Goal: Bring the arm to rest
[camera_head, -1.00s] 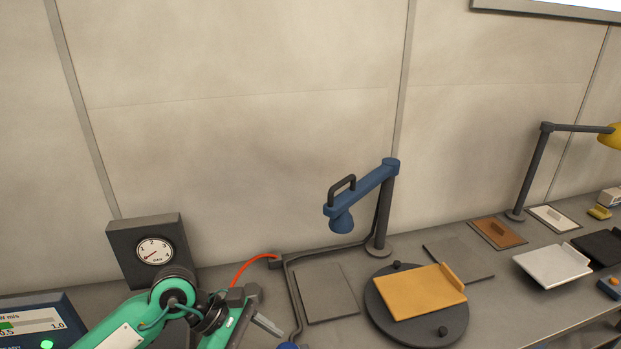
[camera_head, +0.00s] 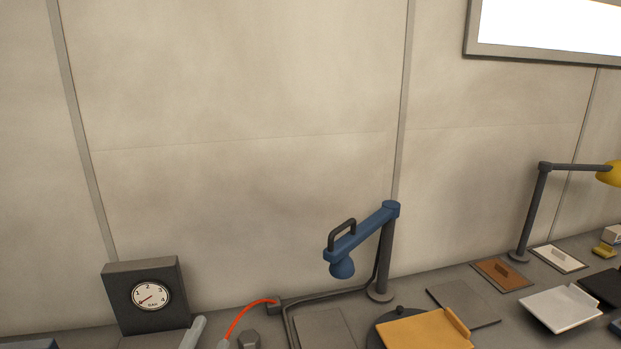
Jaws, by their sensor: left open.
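Neither of my grippers can be made out in the head view, and no part of my green arm shows. At the bottom edge, a light grey rod-like piece (camera_head: 194,333) stands beside the end of a red cable (camera_head: 247,306). A small grey knob-like piece (camera_head: 249,339) is to its right, cut by the frame edge. I cannot tell exactly what these two pieces are.
A dark gauge box (camera_head: 146,297) stands at left by the wall. A blue lamp (camera_head: 362,232) rises at centre. An orange board (camera_head: 425,333) lies on a dark round plate (camera_head: 385,332). Flat boards and a yellow lamp (camera_head: 611,174) are at right.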

